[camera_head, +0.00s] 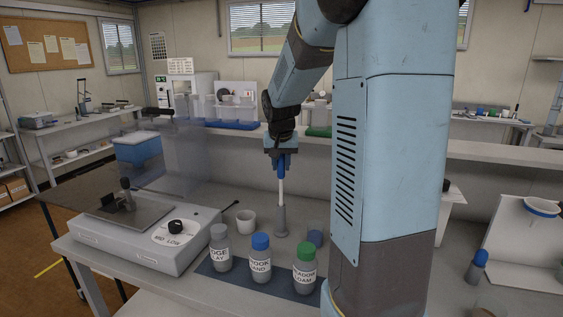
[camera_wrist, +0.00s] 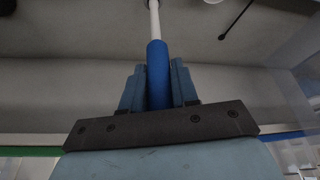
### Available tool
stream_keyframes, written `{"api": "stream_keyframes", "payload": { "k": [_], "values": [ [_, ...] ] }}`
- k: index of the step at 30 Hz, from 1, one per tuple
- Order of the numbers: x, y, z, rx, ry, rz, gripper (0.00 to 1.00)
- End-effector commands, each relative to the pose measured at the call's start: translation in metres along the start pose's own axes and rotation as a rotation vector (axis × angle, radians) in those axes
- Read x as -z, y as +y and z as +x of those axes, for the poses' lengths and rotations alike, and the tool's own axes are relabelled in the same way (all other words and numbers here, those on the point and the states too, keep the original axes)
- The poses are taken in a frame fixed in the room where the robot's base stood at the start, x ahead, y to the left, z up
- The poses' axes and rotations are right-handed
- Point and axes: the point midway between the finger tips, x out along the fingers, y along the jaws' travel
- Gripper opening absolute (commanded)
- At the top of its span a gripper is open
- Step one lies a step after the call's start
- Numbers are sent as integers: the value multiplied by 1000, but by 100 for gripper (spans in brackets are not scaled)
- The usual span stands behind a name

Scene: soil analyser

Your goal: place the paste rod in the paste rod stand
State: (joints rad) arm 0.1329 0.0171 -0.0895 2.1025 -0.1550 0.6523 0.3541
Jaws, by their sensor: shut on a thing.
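My gripper (camera_head: 281,157) is shut on the blue handle of the paste rod (camera_head: 281,188), which hangs upright with its white shaft pointing down. A grey, narrow-necked piece with a wider foot, seemingly the paste rod stand (camera_head: 281,222), is in line below the shaft. The shaft's lower end meets its top in the head view; I cannot tell whether it is inside or in front.
A white cup (camera_head: 246,221) stands left of the grey piece. Several labelled bottles, such as the blue-capped one (camera_head: 261,259), stand on a dark mat (camera_head: 239,283) in front. A hotplate-like device (camera_head: 147,245) with a clear shield is at left. My arm hides part of the right bench.

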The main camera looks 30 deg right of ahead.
Motion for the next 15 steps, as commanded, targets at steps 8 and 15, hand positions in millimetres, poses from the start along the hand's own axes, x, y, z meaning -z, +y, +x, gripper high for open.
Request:
{"api": "stream_keyframes", "payload": {
  "k": [8, 15],
  "values": [
    [0, 0, 0, 0, 0, 0, 50],
    [0, 0, 0, 0, 0, 0, 54]
  ]
}}
